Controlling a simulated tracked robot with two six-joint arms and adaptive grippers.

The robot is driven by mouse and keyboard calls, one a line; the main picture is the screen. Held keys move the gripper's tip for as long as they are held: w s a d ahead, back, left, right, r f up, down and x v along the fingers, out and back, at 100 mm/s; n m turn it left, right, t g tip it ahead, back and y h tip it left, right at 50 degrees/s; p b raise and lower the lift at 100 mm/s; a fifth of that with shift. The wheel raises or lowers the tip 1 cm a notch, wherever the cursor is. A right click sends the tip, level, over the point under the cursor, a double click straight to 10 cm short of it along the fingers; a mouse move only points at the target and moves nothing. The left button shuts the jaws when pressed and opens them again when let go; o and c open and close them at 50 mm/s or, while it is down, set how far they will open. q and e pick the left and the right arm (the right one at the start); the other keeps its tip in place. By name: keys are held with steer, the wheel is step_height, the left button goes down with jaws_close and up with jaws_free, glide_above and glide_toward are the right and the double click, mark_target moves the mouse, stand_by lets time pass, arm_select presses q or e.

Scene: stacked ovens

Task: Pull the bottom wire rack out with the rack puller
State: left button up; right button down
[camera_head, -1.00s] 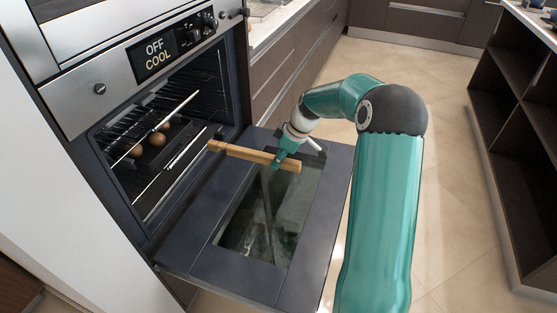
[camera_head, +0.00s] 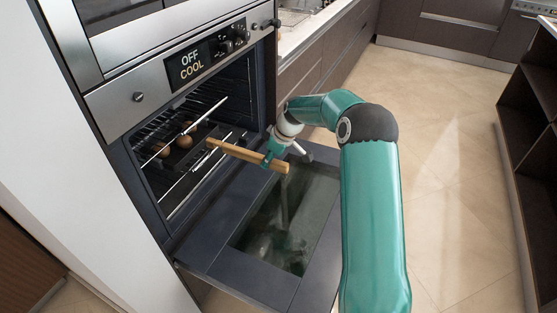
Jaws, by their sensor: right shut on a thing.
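The bottom wire rack (camera_head: 193,170) is inside the open oven, its pale front bar showing low in the opening. The rack puller (camera_head: 234,151) is a light wooden bar. My right gripper (camera_head: 267,160) is shut on it near its right end, above the open door. My left gripper is not in view.
An upper rack (camera_head: 207,117) and several round brown items (camera_head: 185,141) are inside the oven. The oven door (camera_head: 227,275) is folded down, its glass below my gripper. A display (camera_head: 194,65) reads OFF COOL. Open floor lies right of my arm; dark shelves (camera_head: 537,170) stand beyond.

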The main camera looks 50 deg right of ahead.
mark_target(259, 156)
steer(key=w, duration=0.1)
steer(key=w+a+p, duration=0.1)
steer(key=w, duration=0.1)
steer(key=shift+f+b, duration=0.55)
steer(key=shift+f, duration=0.1)
steer(key=shift+d+f+b, duration=0.1)
steer(key=shift+f+b, duration=0.45)
steer(key=shift+f, duration=0.1)
steer(key=shift+s+d+b, duration=0.25)
steer(key=shift+s+b, duration=0.3)
steer(key=shift+s, duration=0.3)
steer(key=s+d+b, duration=0.4)
steer(key=s+b, duration=0.2)
steer(key=s, duration=0.8)
steer(key=s+d+b, duration=0.3)
steer(key=s+b, duration=0.3)
steer(key=s, duration=0.8)
steer(key=shift+d, duration=0.35)
steer(key=shift+r, duration=0.1)
